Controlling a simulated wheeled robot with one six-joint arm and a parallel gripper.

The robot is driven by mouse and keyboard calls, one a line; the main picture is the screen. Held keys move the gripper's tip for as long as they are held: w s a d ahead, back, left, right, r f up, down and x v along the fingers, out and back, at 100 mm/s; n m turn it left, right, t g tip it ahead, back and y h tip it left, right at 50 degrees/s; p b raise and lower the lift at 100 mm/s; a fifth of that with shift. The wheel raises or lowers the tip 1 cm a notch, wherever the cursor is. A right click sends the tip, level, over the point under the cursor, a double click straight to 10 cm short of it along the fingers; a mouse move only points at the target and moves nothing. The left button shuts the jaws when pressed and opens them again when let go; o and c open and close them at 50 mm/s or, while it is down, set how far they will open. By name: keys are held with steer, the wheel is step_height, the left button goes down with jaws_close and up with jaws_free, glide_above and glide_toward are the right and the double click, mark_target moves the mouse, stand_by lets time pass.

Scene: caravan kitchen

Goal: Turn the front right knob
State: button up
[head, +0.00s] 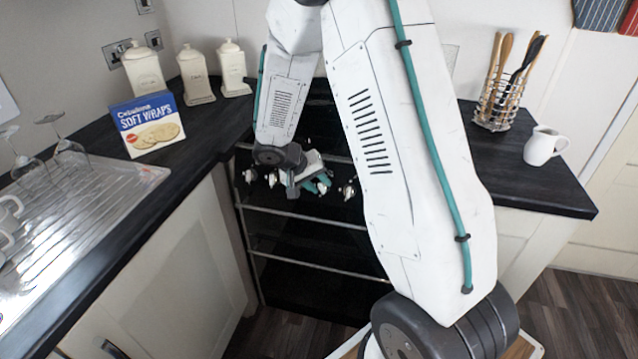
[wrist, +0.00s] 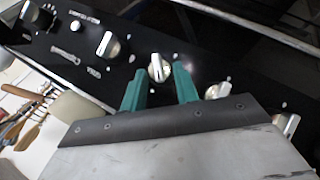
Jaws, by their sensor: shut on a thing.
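The cooker's black control panel (wrist: 130,50) carries a row of silver knobs. In the wrist view, one knob (wrist: 160,68) sits between the teal fingertips of my gripper (wrist: 159,82), which is shut on it. I cannot tell from the panel's markings which burner this knob serves. Other knobs stand on either side, one to the left (wrist: 109,45) and one to the right (wrist: 218,90). In the head view, my gripper (head: 321,184) is at the panel, and it mostly hides the held knob. A free knob (head: 348,190) shows to its right and another (head: 272,179) to its left.
Below the panel are dark cooker doors with metal handles (head: 300,214). On the left worktop stand a soft wraps box (head: 148,124) and cream canisters (head: 195,75). On the right worktop are a utensil rack (head: 497,105) and a white jug (head: 543,146).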

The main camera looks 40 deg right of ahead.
steer(key=n+h, duration=0.1)
steer(key=n+g+h, duration=0.1)
steer(key=f+n+h, duration=0.1)
steer(key=shift+a+n+h, duration=0.3)
steer(key=shift+a+n, duration=0.05)
steer(key=shift+n, duration=0.05)
steer(key=n+h, duration=0.1)
steer(key=n, duration=0.1)
steer(key=n+h, duration=0.1)
steer(key=h, duration=0.1)
steer(key=shift+a+f+n, duration=0.15)
steer(key=shift+f+n, duration=0.15)
steer(key=shift+n, duration=0.1)
steer(key=o, duration=1)
steer(key=shift+a, duration=0.1)
steer(key=v, duration=0.7)
steer(key=shift+a, duration=0.35)
